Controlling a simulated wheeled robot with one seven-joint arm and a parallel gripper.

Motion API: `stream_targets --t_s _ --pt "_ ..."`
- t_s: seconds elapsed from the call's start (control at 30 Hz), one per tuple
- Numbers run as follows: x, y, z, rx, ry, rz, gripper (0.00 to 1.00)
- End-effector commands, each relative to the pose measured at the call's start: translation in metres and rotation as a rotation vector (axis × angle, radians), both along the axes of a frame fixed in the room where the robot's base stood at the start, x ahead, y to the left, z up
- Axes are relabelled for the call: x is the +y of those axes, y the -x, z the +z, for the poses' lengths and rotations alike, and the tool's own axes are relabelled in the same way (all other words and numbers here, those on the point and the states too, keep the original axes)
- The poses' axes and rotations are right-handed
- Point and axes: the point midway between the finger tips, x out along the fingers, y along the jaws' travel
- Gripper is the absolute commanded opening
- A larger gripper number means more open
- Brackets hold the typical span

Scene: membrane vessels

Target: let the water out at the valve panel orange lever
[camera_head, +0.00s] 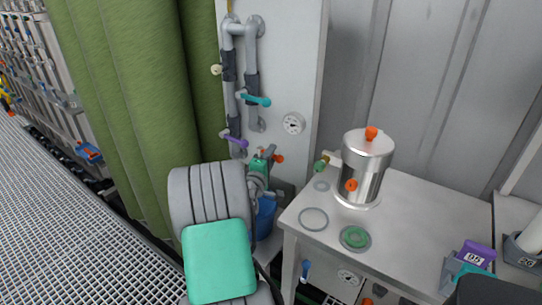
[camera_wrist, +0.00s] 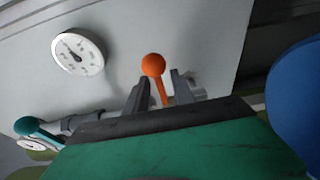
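The orange lever (camera_head: 279,158) sits low on the pale valve panel (camera_head: 283,75), beside my gripper (camera_head: 267,155). In the wrist view the lever shows as an orange ball (camera_wrist: 153,65) on a thin orange stem. My gripper (camera_wrist: 158,82) has one dark finger on each side of the stem. The fingers stand apart, with narrow gaps visible beside the stem, and the ball sticks out beyond them. The lever's base is partly hidden by the fingers. In the head view my arm hides the lower part of the panel.
On the panel are a teal lever (camera_head: 257,100), a purple lever (camera_head: 234,139) and a gauge (camera_head: 293,124). A blue bucket (camera_head: 265,219) stands below. A table (camera_head: 411,207) at right holds a steel vessel (camera_head: 364,172) and rings. A green curtain (camera_head: 125,90) hangs left.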

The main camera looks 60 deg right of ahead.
Motion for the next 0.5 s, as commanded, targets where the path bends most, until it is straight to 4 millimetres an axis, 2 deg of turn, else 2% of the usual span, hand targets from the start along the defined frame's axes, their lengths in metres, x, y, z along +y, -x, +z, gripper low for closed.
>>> stream_targets --t_s 0.07,0.4,0.5 --pt "0.0002 -0.0001 -0.0001 0.0 0.0 0.0 0.28" --pt "0.0005 -0.0002 -0.0002 0.001 -0.001 0.0 0.0" --pt "0.0006 -0.0003 -0.0002 0.001 -0.001 0.0 0.0"
